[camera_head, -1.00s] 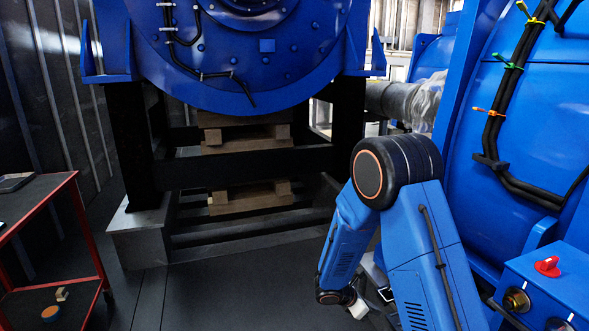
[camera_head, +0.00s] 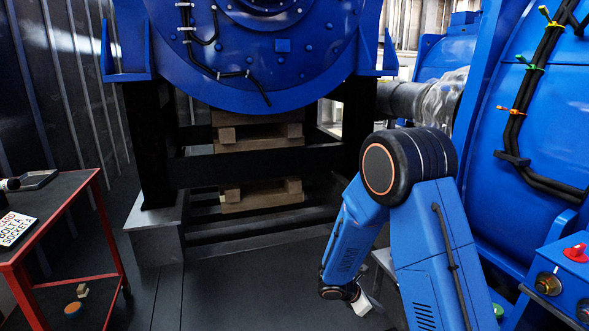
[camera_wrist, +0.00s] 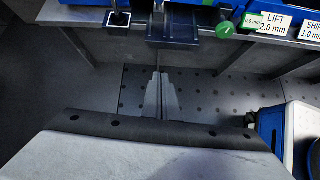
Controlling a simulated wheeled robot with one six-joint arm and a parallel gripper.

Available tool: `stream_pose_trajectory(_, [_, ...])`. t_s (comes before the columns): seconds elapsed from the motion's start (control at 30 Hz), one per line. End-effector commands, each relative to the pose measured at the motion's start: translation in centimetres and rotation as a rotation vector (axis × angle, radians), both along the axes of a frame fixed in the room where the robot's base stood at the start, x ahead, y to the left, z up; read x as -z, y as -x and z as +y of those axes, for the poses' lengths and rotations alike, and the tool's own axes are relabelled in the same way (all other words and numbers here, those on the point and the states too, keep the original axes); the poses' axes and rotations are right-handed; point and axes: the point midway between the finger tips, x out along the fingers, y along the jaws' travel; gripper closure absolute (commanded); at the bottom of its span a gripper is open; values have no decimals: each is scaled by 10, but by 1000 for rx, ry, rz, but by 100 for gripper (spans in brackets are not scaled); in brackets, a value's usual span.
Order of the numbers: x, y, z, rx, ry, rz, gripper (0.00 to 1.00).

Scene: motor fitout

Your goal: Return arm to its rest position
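My blue arm (camera_head: 435,250) is folded with its round black elbow at the top, right of centre in the head view. Its forearm hangs down to my gripper (camera_head: 362,303), which is small and partly hidden there. In the wrist view the fingers of my gripper (camera_wrist: 160,78) lie side by side and look shut, with nothing visible between them. They point towards a dark block on a grey ledge, above a perforated plate (camera_wrist: 200,90).
A big blue motor (camera_head: 260,85) stands on a black frame ahead. A red-framed cart (camera_head: 75,200) with a lettered card (camera_head: 14,228) is at left. Blue machinery and a control box (camera_head: 562,280) stand close at right. Dark floor (camera_head: 240,290) is open between cart and arm.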

Motion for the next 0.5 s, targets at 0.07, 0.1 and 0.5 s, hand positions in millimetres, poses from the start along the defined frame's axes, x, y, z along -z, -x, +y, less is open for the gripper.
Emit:
stream_pose_trajectory(0.07, [-9,3,-3,22,-10,-15,100])
stream_pose_trajectory(0.1, [-12,4,-4,35,-16,-24,100])
stream_pose_trajectory(0.5, [-77,36,-25,244,-113,-155,100])
